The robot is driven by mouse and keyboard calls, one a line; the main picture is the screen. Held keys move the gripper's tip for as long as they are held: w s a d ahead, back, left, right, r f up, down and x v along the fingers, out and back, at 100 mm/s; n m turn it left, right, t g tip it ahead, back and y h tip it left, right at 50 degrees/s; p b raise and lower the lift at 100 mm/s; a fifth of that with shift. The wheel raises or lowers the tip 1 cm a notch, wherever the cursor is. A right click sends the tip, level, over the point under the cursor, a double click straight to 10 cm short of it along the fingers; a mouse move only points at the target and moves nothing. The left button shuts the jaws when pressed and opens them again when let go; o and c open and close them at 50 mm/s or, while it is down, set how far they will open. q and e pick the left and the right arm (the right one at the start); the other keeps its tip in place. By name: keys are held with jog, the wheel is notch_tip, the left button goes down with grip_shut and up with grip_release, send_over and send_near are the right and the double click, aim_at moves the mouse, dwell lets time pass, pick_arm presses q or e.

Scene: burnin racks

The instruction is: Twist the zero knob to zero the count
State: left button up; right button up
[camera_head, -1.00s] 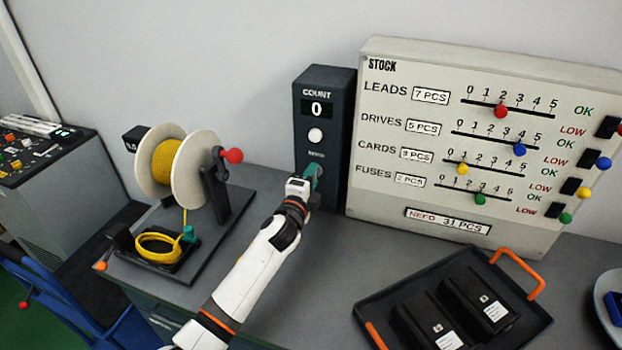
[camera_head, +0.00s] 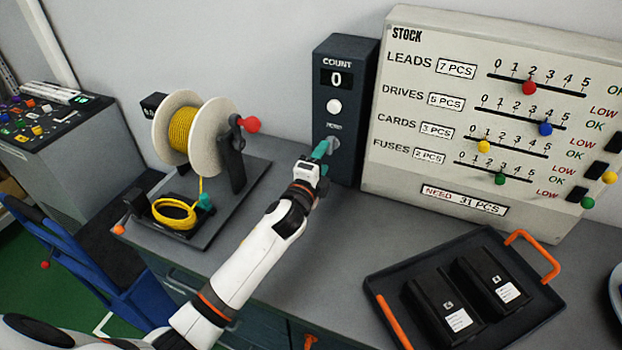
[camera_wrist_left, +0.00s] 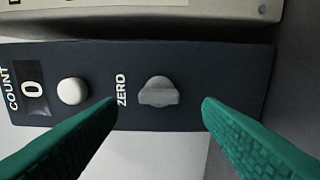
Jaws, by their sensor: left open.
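The dark count box (camera_head: 350,60) stands at the back of the bench, its display (camera_head: 336,79) reading 0. Below the display is a white round button (camera_head: 334,106). Below that is the grey zero knob (camera_head: 333,144), partly hidden by my gripper in the head view. In the left wrist view the knob (camera_wrist_left: 158,92) shows fully, with its raised grip. My left gripper (camera_head: 322,151) has teal fingers. It is open just in front of the knob, and in the left wrist view its fingers (camera_wrist_left: 158,108) lie on either side of the knob, apart from it. My right gripper is not in view.
A large stock board (camera_head: 440,185) stands right of the count box. A black tray (camera_head: 385,283) with orange handles holds two black packs at the front right. A cable reel (camera_head: 207,135) with yellow cord stands to the left. Bare bench lies between them.

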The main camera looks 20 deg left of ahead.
pick_arm(q)
jog(key=s+b, duration=0.1)
jog(key=s, duration=0.6)
jog(key=shift+s+a, duration=0.15)
jog(key=shift+s, duration=0.2)
